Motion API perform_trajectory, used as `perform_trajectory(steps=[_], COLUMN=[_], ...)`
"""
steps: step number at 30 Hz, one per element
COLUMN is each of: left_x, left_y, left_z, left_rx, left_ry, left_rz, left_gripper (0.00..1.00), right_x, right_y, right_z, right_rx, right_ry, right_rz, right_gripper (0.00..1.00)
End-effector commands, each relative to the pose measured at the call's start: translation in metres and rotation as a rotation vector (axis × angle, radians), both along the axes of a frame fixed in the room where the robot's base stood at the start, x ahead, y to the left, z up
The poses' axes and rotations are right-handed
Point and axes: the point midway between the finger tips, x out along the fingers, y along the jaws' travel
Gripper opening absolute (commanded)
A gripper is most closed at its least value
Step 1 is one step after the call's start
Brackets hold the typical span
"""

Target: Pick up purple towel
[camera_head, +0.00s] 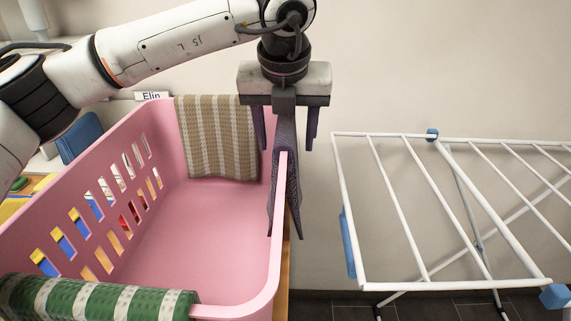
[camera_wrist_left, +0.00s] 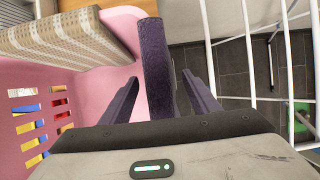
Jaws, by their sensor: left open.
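The purple towel (camera_head: 287,190) hangs over the right wall of the pink basket (camera_head: 220,225), with its lower ends dangling on both sides of that wall. My left gripper (camera_head: 286,148) points down above this wall. It is open, with one finger on each side of the towel's upper part and a gap on both sides. In the left wrist view the towel (camera_wrist_left: 157,65) shows as a dark strip between the two spread fingers (camera_wrist_left: 161,77). My right gripper is not in view.
A beige striped towel (camera_head: 215,140) hangs over the basket's far wall, and a green striped towel (camera_head: 95,300) over its near wall. A white drying rack (camera_head: 405,205) stands to the right, with a gap between it and the basket. The basket's inside looks empty.

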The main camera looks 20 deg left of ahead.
Motion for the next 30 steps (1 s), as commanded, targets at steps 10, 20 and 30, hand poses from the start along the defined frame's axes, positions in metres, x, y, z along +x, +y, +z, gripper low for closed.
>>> perform_trajectory(steps=[10, 20, 30], left_x=[0.0001, 0.0000, -0.0001], left_y=[-0.0002, -0.0002, -0.0002], left_z=[-0.0037, -0.0043, -0.0044], left_rx=[0.000, 0.000, 0.000], left_ry=[0.000, 0.000, 0.000], left_rz=[0.000, 0.000, 0.000], left_gripper=[0.56, 0.56, 0.17], right_x=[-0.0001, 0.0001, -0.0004], right_y=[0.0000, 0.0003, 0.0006], right_z=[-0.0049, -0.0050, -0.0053], right_rx=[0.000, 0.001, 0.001], right_ry=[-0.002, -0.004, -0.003], right_rz=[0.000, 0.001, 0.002], right_gripper=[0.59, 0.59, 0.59])
